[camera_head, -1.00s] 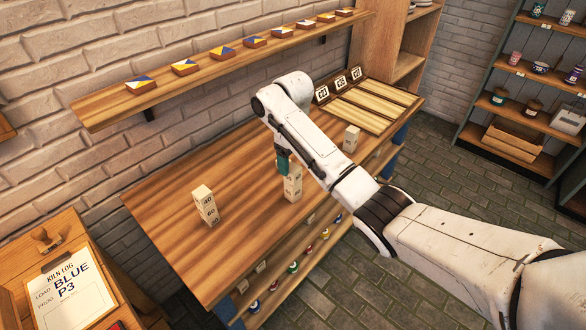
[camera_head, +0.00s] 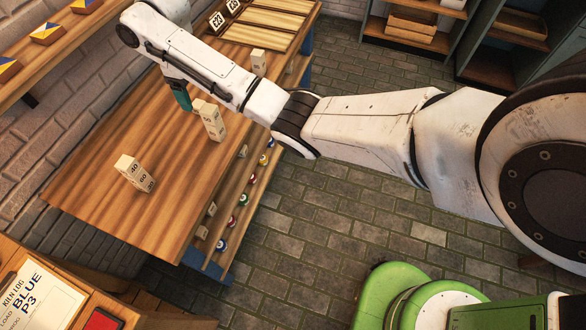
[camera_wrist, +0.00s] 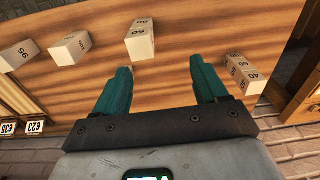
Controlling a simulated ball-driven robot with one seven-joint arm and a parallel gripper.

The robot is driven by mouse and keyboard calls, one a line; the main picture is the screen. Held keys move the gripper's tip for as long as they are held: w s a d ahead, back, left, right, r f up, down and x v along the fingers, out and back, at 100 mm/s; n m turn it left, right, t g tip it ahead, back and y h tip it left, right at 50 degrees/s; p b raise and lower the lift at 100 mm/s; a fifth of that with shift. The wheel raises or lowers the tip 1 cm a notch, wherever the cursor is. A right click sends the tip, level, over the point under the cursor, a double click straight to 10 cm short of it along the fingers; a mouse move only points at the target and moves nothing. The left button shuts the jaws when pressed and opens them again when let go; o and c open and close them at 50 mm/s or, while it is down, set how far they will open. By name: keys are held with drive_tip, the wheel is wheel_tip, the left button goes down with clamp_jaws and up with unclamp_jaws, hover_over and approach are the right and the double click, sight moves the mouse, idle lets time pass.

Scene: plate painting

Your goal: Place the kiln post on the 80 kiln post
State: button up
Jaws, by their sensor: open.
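My gripper (camera_head: 181,97) has teal fingers and hangs over the workbench beside pale kiln posts. In the wrist view my gripper (camera_wrist: 161,68) is open, with only bench surface between its fingers. A pale numbered kiln post (camera_head: 211,122) stands just right of the gripper. A group of posts (camera_head: 134,173) at the bench's left end shows 40 and 60; it appears in the wrist view at right (camera_wrist: 243,75). Another post (camera_head: 258,62) stands farther back. The wrist view also shows a post beyond the fingers (camera_wrist: 140,43) and two at left (camera_wrist: 70,48). I cannot surely read which is 80.
The wooden bench (camera_head: 110,205) has free room between the left posts and the gripper. A wall shelf (camera_head: 50,55) holds tiles. A kiln log sheet (camera_head: 38,293) lies at lower left.

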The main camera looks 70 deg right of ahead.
drive_tip(key=s+a+f+t+y, duration=0.1)
drive_tip(key=s+a+f, duration=1.2)
drive_tip(key=s+a, duration=0.3)
drive_tip(key=s+d+m+h, duration=0.1)
drive_tip(key=s+m, duration=0.1)
drive_tip(key=s, duration=1.6)
drive_tip(key=shift+s+d+f+h, duration=0.25)
drive_tip(key=shift+d+f+h, duration=0.05)
drive_tip(key=shift+d+f, duration=0.1)
